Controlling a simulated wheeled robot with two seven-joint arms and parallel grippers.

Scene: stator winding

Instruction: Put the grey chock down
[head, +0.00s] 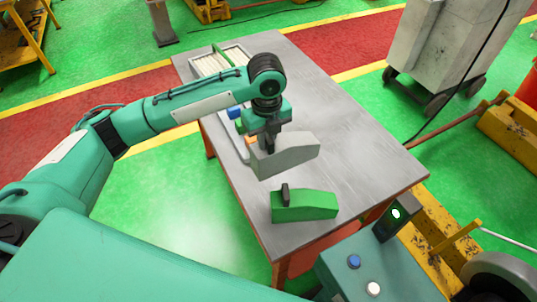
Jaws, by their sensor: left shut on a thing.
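The grey chock (288,157) is a wedge-shaped block with a sloped end at the right. My left gripper (268,142) points down and is shut on the chock's upright handle. The chock's underside appears above the metal table (355,135), but I cannot tell the exact gap. A green chock (304,206) with a dark handle sits on the table's near end, just below the grey one in the picture. My right gripper is not in view.
A tray with pale rods (213,62) stands at the table's far left corner. Small blue and orange items lie partly hidden behind my gripper. The table's middle and right are clear. A box with buttons (372,268) stands at the near edge.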

